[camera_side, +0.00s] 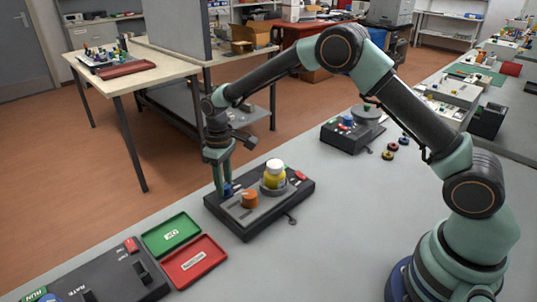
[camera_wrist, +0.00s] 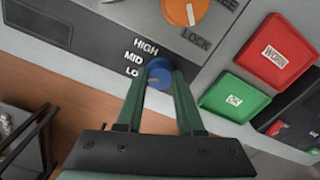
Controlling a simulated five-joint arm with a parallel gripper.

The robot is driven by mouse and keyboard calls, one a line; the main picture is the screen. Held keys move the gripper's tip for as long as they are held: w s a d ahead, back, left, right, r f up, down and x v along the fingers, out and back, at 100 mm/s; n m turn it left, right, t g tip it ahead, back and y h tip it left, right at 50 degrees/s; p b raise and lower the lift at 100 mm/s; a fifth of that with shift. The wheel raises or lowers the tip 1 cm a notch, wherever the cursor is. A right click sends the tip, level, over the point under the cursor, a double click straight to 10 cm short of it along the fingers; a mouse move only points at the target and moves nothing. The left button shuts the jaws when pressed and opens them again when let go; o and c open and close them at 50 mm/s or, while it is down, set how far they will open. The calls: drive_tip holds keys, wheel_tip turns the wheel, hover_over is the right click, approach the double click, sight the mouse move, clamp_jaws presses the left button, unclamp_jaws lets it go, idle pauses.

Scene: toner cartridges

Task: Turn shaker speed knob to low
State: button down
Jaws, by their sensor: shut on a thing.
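The shaker (camera_side: 238,221) is a dark box with a grey top on the bench in the side view. Its blue speed knob (camera_wrist: 160,68) sits beside the printed words HIGH, MID and LO in the wrist view. In the side view the blue knob (camera_side: 228,188) is at the shaker's left end, partly hidden by my fingers. My gripper (camera_wrist: 161,78) has its two green fingers on either side of the knob and is shut on it. In the side view my gripper (camera_side: 222,190) points down at the knob. A small pale mark shows on the knob's lower edge; its exact setting is hard to read.
An orange knob (camera_wrist: 186,10) near the words LOCK and a partly cut-off word sits close by. A yellow bottle with a white cap (camera_side: 274,177) stands on the shaker. A green tray (camera_side: 171,234) and a red tray (camera_side: 194,262) lie to the left. Bench right of the shaker is mostly clear.

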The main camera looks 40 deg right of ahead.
drive_tip(key=shift+r+n, duration=0.1)
drive_tip(key=shift+n, duration=1.5)
drive_tip(key=c, duration=0.5)
unclamp_jaws()
drive_tip(key=shift+r, duration=6)
